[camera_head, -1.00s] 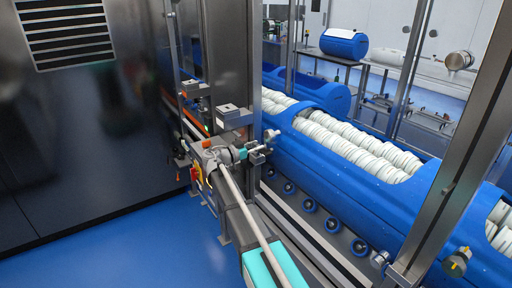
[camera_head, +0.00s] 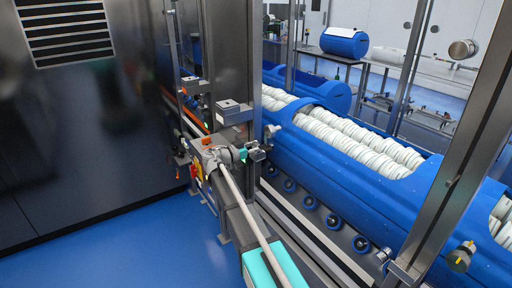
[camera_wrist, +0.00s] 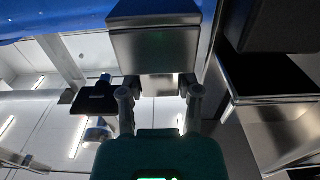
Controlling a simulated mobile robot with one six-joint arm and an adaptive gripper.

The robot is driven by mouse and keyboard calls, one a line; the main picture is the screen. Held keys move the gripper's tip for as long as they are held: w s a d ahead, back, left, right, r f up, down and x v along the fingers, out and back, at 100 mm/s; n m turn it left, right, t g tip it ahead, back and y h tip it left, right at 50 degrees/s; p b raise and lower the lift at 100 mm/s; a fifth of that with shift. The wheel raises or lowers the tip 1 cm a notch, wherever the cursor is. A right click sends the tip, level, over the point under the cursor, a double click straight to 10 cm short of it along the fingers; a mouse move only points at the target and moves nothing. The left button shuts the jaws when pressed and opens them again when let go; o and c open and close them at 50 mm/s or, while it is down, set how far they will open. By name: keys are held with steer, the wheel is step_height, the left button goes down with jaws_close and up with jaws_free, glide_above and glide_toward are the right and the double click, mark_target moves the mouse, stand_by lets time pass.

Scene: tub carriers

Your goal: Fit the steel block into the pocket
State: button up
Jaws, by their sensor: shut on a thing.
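My gripper (camera_wrist: 160,92) is at the bottom middle of the wrist view, its two grey fingers pointing up the picture. The fingertips are shut on the narrower lower part of a boxy grey steel block (camera_wrist: 155,48). In the head view my gripper (camera_head: 258,153) is small and sits between the steel post and the blue tub; the block cannot be made out clearly there. A steel box with a dark mark on top (camera_head: 234,113) stands left of and above the gripper, apart from it. I cannot tell which part is the pocket.
A long blue tub (camera_head: 340,165) with stacks of white discs lies right of the gripper, above a row of blue rollers (camera_head: 333,221). Steel uprights (camera_head: 450,190) frame the area. A dark cabinet (camera_head: 80,140) fills the left. Blue floor (camera_head: 110,255) is open at the lower left.

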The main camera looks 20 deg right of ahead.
steer(key=shift+f, duration=0.15)
steer(key=o, duration=1.1)
steer(key=shift+a, duration=0.1)
steer(key=v, duration=0.7)
steer(key=shift+s+a, duration=0.15)
steer(key=shift+a, duration=0.2)
